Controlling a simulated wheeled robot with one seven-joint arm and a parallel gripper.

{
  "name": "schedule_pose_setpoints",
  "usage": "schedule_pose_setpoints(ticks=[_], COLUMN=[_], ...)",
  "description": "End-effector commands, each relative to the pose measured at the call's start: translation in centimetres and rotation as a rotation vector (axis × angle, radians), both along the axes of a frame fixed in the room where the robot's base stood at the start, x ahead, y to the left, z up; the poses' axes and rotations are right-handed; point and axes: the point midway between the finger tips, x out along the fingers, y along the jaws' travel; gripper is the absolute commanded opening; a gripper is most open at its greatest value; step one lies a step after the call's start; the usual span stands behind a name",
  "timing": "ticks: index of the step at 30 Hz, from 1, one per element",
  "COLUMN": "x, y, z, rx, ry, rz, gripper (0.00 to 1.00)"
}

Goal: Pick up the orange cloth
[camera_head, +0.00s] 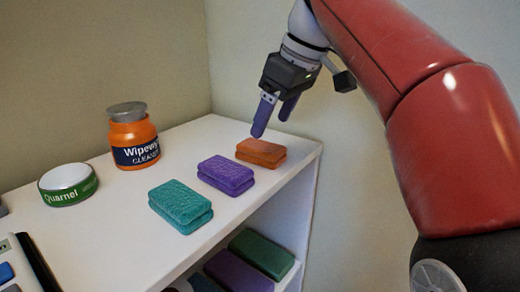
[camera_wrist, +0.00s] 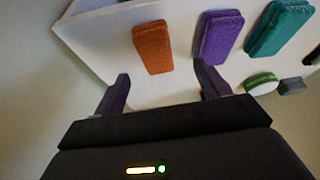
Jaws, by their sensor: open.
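The orange cloth (camera_head: 261,152) is a small folded block lying flat on the white shelf top, near its right end. It also shows in the wrist view (camera_wrist: 153,47), ahead of my fingers and roughly between them sideways. My gripper (camera_head: 273,121) is open and empty, with purple fingers pointing down. It is above the shelf, close to the orange cloth and apart from it. In the wrist view my gripper's two fingers (camera_wrist: 162,82) are spread wide with nothing between them.
A purple cloth (camera_head: 226,175) and a teal cloth (camera_head: 180,206) lie in a row with the orange one. An orange Wipewy jar (camera_head: 134,138) and a green-and-white Quarnel tin (camera_head: 68,185) stand to the left. The lower shelf holds a dark green cloth (camera_head: 262,253). Walls stand close behind.

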Motion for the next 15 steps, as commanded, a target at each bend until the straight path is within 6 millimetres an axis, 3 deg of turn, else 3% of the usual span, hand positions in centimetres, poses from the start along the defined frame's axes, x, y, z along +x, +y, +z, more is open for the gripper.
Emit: schedule_pose_setpoints(ticks=[15], x=[1.9], y=[1.6], z=[-6.1], rx=[0.0], ry=[0.002], rz=[0.005], gripper=[0.75])
